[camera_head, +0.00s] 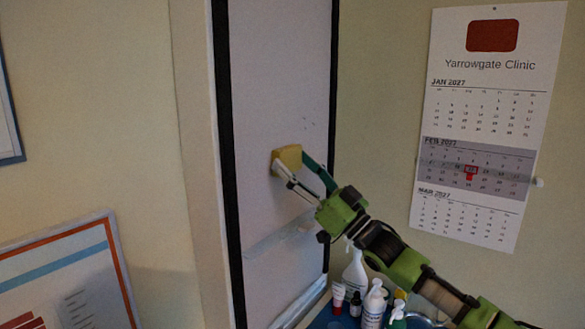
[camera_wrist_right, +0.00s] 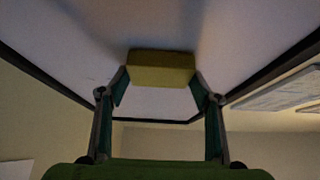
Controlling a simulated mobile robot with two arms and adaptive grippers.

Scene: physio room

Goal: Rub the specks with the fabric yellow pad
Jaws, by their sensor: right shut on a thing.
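My right gripper (camera_head: 297,170) is shut on the yellow pad (camera_head: 289,157) and holds it up at the pale, dark-framed panel (camera_head: 290,60). The pad looks to be against the panel surface or very close to it. In the right wrist view the yellow pad (camera_wrist_right: 161,69) sits between the two fingertips, with the panel behind it. Any specks behind the pad are hidden. My left gripper is in neither view.
Bottles (camera_head: 374,304) and small containers stand on a blue surface (camera_head: 322,318) below my right arm. A wall calendar (camera_head: 490,120) hangs at the right. A framed chart (camera_head: 70,280) is at the lower left. The panel above the pad is clear of objects.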

